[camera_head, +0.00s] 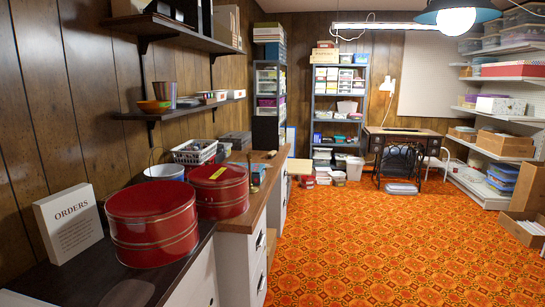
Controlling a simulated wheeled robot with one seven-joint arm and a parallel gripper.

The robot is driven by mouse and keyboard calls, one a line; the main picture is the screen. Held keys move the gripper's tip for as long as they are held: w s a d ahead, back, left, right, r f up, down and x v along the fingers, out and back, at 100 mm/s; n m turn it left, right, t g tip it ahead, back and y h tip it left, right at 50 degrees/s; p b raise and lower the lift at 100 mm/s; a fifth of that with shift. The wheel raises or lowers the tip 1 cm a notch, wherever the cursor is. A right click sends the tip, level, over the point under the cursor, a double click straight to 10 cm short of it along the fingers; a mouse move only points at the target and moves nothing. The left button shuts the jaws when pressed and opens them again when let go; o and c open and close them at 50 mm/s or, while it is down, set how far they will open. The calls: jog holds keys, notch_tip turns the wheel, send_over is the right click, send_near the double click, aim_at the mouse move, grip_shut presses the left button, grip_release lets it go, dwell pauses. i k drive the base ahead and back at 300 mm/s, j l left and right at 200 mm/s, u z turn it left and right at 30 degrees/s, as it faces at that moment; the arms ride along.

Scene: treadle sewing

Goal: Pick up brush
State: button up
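I cannot make out a brush for certain. A small item (256,174), too small to identify, sits on the wooden counter (266,187) just right of the rear red tin (219,190). That tin hides part of the counter behind it. My gripper is not in view.
A larger red tin (151,222) and a white "ORDERS" sign (68,224) stand on the dark near counter. A white basket (195,151) and a pale bowl (164,172) sit behind. A treadle sewing table (402,138) stands far back. The orange patterned floor (390,245) is open.

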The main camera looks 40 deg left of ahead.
aim_at(271, 154)
jog(key=i+u, duration=0.2)
jog(key=i, duration=0.55)
jog(key=i+u, duration=0.1)
jog(key=i, duration=1.9)
jog(key=i+l+u, duration=0.1)
jog(key=i+u, duration=0.35)
jog(key=i+l+u, duration=0.25)
jog(key=i+u, duration=0.2)
jog(key=i+l+u, duration=0.7)
jog(key=l+u, duration=0.2)
jog(key=i+l+u, duration=0.2)
jog(key=l+u, duration=0.3)
jog(key=i+l+u, duration=0.1)
jog(key=l+u, duration=0.35)
jog(key=l, duration=0.3)
jog(key=i+j, duration=0.25)
jog(key=i, duration=0.2)
jog(key=i+j, duration=0.25)
jog(key=i, duration=0.2)
